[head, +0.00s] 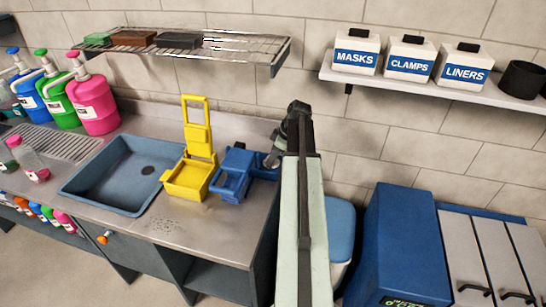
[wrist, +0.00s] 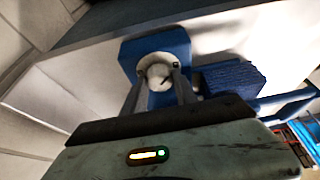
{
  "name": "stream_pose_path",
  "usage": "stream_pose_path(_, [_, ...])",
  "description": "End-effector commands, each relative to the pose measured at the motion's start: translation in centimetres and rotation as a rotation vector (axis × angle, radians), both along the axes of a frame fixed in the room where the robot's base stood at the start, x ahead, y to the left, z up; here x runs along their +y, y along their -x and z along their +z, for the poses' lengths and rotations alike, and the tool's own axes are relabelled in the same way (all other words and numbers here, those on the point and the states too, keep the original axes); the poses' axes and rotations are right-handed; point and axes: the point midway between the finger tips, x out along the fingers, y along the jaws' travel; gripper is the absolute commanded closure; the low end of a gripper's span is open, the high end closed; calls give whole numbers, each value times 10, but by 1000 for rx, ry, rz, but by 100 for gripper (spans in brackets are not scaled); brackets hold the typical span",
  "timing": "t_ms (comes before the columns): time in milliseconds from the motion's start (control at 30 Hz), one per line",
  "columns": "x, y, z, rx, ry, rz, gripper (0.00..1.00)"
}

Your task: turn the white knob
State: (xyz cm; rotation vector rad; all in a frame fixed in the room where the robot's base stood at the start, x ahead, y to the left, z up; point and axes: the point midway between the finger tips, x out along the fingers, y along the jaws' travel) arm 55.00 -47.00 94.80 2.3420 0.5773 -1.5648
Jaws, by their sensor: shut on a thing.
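The white knob (wrist: 157,70) is round and sits on the face of a blue block-like fixture (wrist: 128,50) in the wrist view. My gripper (wrist: 160,77) has its two dark fingers on either side of the knob, shut on it. In the head view the blue fixture (head: 234,178) stands on the steel counter near its right end. My arm reaches to its right side there, and the knob is too small or covered to make out clearly.
A yellow fixture (head: 190,178) stands left of the blue one, beside the grey sink (head: 122,172). A wire shelf (head: 225,46) hangs above. Several soap bottles (head: 93,104) stand at left. A blue cabinet (head: 405,245) and a lidded bin (head: 340,232) stand at right.

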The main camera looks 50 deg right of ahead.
Motion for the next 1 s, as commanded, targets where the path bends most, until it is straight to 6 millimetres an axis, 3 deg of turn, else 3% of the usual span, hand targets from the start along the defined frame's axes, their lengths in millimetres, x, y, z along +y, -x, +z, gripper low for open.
stream_pose_path(1000, [4, 1, 0, 0, 2, -710, 100])
